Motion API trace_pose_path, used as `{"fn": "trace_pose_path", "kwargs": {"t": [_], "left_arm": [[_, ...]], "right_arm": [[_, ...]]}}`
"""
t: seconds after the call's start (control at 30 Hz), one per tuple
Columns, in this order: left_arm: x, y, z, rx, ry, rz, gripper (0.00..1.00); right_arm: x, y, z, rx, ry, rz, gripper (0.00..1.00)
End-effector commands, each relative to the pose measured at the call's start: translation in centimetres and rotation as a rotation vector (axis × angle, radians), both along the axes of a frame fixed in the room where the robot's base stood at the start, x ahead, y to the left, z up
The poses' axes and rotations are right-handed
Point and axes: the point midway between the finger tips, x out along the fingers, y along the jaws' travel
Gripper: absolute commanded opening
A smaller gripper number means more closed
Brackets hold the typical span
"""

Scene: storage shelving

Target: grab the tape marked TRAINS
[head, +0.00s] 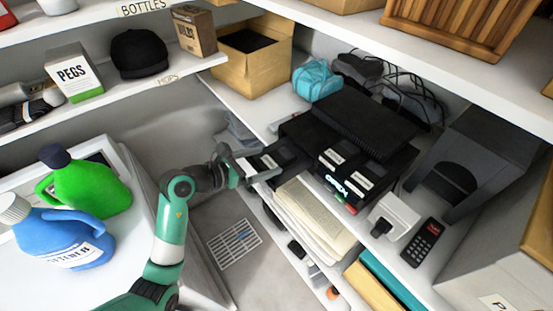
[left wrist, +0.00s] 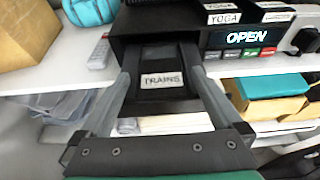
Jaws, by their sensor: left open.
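The tape marked TRAINS (left wrist: 161,80) is black with a white label. In the left wrist view it juts from the front of a black player (left wrist: 150,22), whose display reads OPEN. My left gripper (left wrist: 159,62) is open, with one finger on each side of the tape. I cannot tell whether the fingers touch it. In the head view my left gripper (head: 256,169) reaches from the left to the front of the player (head: 345,115), at the shelf edge. The tape is partly hidden there and its label cannot be read. My right gripper is not in view.
More labelled tapes, one reading YOGA (left wrist: 223,18), lie on the player. A stack of papers (head: 318,212) sits below the gripper. A cardboard box (head: 262,78), a teal bag (head: 317,80), a white adapter (head: 394,217) and a black remote (head: 422,242) are nearby.

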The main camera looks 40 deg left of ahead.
Motion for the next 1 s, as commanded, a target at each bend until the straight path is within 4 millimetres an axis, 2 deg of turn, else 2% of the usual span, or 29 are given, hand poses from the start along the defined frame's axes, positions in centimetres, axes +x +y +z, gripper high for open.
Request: {"fn": "trace_pose_path", "kwargs": {"t": [0.1,0.2,0.43,0.9,1.0], "left_arm": [[2.0,-0.6,-0.7,-0.001,0.001,-0.004,1.00],[3.0,-0.7,-1.1,0.000,0.000,-0.002,1.00],[3.1,-0.6,-1.1,0.001,-0.001,0.000,1.00],[3.1,-0.7,-1.1,-0.001,-0.001,-0.001,0.15],[3.1,-0.7,-1.1,-0.001,-0.002,-0.001,0.14]], "right_arm": [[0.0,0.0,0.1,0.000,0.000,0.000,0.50],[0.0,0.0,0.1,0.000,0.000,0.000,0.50],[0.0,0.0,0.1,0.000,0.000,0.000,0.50],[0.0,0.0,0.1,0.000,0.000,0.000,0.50],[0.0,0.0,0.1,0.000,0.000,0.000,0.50]]}}
